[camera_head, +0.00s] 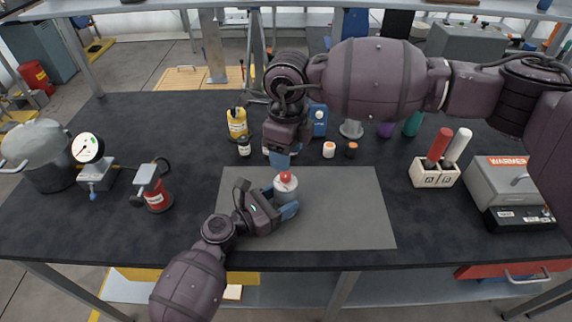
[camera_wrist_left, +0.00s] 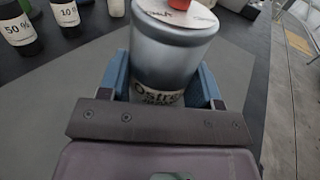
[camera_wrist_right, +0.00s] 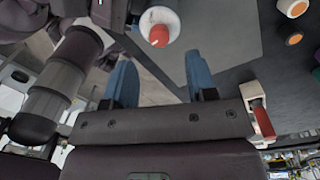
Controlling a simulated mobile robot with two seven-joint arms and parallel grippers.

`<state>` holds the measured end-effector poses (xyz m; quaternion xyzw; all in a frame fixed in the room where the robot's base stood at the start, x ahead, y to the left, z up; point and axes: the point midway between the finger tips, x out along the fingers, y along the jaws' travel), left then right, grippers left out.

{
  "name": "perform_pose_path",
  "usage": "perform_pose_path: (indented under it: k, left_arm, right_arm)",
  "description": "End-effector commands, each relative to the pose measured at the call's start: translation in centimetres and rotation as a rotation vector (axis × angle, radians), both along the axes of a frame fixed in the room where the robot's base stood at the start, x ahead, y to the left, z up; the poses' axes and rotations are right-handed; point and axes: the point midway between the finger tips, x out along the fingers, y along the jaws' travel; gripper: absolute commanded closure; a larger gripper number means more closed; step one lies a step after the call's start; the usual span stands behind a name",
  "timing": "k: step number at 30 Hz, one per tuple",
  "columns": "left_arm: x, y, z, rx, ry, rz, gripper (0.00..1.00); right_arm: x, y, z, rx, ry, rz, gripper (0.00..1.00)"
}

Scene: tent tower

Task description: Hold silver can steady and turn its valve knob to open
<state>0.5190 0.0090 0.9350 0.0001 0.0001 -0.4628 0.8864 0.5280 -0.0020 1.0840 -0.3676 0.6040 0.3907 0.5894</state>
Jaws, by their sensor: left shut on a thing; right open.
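The silver can (camera_head: 287,194) stands upright on the grey mat (camera_head: 345,215), with a red valve knob (camera_head: 286,177) on its pale top. My left gripper (camera_head: 281,206) is shut around the can's lower body; in the left wrist view its blue fingers (camera_wrist_left: 164,82) flank the can (camera_wrist_left: 172,58). The knob (camera_wrist_left: 180,4) is cut by that view's top edge. My right gripper (camera_head: 281,161) points down just above the knob and is empty. In the right wrist view its fingers (camera_wrist_right: 159,68) are spread wide, with the knob (camera_wrist_right: 159,36) beyond their tips, apart from them.
A red device (camera_head: 156,195) and gauge (camera_head: 89,148) are left. A marker block (camera_head: 434,174) and warmer (camera_head: 503,185) are right. The mat's right half is clear.

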Motion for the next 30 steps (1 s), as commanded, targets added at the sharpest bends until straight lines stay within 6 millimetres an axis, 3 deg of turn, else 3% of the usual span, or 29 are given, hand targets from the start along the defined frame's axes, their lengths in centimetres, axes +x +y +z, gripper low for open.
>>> perform_pose_path:
  k: [3, 10, 26, 27, 30]
  left_arm:
    - [0.0, 0.0, -0.1, 0.001, 0.001, 0.000, 0.83]
    - [0.0, 0.0, -0.1, 0.001, 0.001, 0.000, 0.83]
    - [0.0, 0.0, -0.1, 0.001, 0.001, -0.001, 0.83]
    - [0.0, 0.0, 0.1, -0.001, -0.001, -0.001, 0.39]
    - [0.0, 0.0, 0.0, -0.001, -0.001, -0.001, 0.23]
  right_arm:
    - [0.1, 0.0, 2.4, 0.001, -0.003, 0.001, 0.48]
    - [0.2, -0.1, 5.5, 0.000, -0.001, -0.001, 0.48]
    - [0.2, -0.1, 6.5, 0.000, 0.000, 0.000, 0.48]
    - [0.2, -0.1, 6.5, 0.000, 0.000, 0.000, 0.48]
    - [0.2, -0.1, 6.4, 0.000, 0.000, 0.000, 0.48]
